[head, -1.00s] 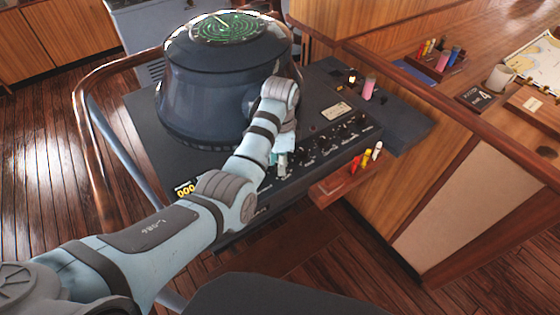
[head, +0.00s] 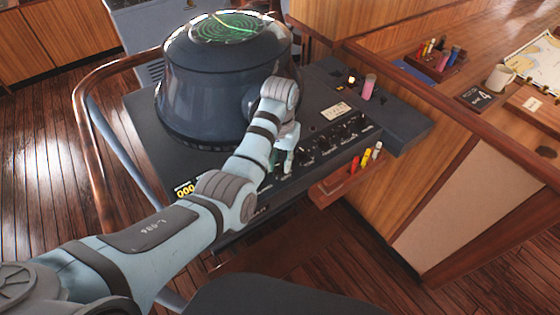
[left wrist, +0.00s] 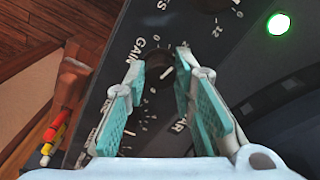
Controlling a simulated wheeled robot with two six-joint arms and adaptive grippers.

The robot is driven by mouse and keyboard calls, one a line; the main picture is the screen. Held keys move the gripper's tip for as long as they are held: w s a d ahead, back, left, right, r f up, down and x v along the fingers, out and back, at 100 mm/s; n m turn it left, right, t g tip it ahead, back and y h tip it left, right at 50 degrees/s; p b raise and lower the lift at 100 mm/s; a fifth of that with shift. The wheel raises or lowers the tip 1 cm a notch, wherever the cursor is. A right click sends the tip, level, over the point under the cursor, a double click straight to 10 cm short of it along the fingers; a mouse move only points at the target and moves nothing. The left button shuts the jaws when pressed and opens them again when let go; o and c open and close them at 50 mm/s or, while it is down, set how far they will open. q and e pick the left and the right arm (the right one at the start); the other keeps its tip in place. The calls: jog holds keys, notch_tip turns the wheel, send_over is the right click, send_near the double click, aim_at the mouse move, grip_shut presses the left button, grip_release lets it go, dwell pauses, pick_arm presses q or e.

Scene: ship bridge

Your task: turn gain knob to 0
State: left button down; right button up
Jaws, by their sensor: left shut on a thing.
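The gain knob (left wrist: 160,68) is a small dark knob beside the white "GAIN" lettering on the dark console (head: 250,192). In the left wrist view my left gripper (left wrist: 162,64) has one teal-padded finger on each side of the knob and is shut on it. The knob's pointer is too small and shadowed for me to read its setting. In the head view the left gripper (head: 282,168) points down at the row of knobs, and its wrist and fingers hide the gain knob. My right gripper is not in view.
The round radar housing (head: 210,95) stands close behind my left wrist. Other knobs (head: 325,143) lie to the right along the panel. A ledge with red, yellow and white markers (head: 365,160) sits at the console's front. A green light (left wrist: 278,24) glows nearby.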

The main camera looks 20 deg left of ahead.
pick_arm(q)
jog(key=n, duration=0.6)
jog(key=shift+w+r, duration=0.15)
jog(key=n, duration=0.5)
jog(key=shift+n, duration=0.4)
jog(key=c, duration=1.5)
grip_release()
jog(key=shift+o, duration=0.8)
